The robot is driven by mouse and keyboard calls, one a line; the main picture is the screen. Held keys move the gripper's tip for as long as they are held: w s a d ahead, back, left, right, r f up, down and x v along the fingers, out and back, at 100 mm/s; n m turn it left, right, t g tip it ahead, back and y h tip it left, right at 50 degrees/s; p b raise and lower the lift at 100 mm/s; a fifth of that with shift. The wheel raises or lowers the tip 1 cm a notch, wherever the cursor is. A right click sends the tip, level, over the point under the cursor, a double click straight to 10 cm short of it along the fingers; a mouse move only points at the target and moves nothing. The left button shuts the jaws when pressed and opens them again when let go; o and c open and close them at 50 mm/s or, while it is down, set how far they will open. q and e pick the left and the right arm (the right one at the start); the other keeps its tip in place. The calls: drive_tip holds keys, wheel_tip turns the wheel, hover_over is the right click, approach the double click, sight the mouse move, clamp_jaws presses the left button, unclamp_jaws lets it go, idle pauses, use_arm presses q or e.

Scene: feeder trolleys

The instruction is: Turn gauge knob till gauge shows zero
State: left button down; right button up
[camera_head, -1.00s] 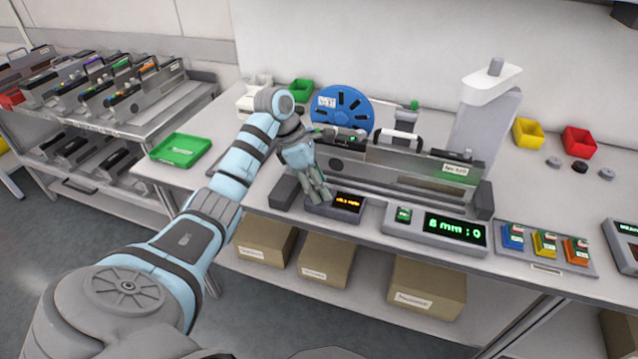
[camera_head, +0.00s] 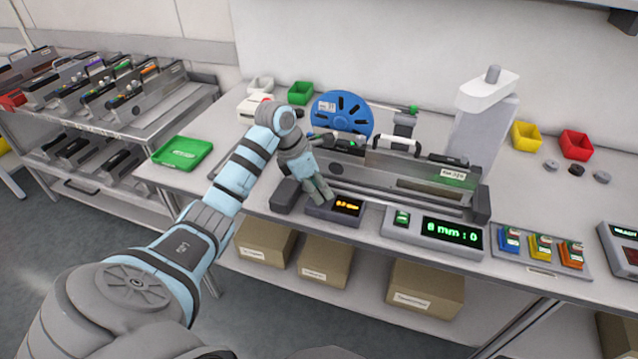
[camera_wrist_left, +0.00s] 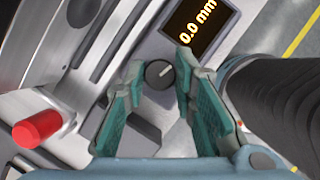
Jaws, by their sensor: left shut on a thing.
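The gauge (camera_head: 346,209) is a small dark box at the bench's front edge with an orange display. In the left wrist view its display (camera_wrist_left: 200,22) reads 0.0 mm. The gauge knob (camera_wrist_left: 159,74) is round and dark with a pale pointer line. My left gripper (camera_head: 324,198) reaches down over the left part of the gauge. In the left wrist view its teal fingers (camera_wrist_left: 160,70) stand on both sides of the knob, shut on it. In the head view the fingers hide the knob. My right gripper is in neither view.
A long grey feeder (camera_head: 420,180) lies behind the gauge with a blue reel (camera_head: 343,112). A green-lit display box (camera_head: 433,234) stands right of the gauge. A red-capped pin (camera_wrist_left: 38,128) shows near the gripper. A green tray (camera_head: 182,153) lies at the left.

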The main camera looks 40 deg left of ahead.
use_arm(q)
drive_tip(key=shift+r+n+t+y+p, duration=0.1)
drive_tip(key=shift+n+t+y+p, duration=0.4)
drive_tip(key=shift+n, duration=0.8)
drive_tip(key=c, duration=1.3)
unclamp_jaws()
drive_tip(key=v, duration=1.2)
drive_tip(key=shift+w, duration=0.2)
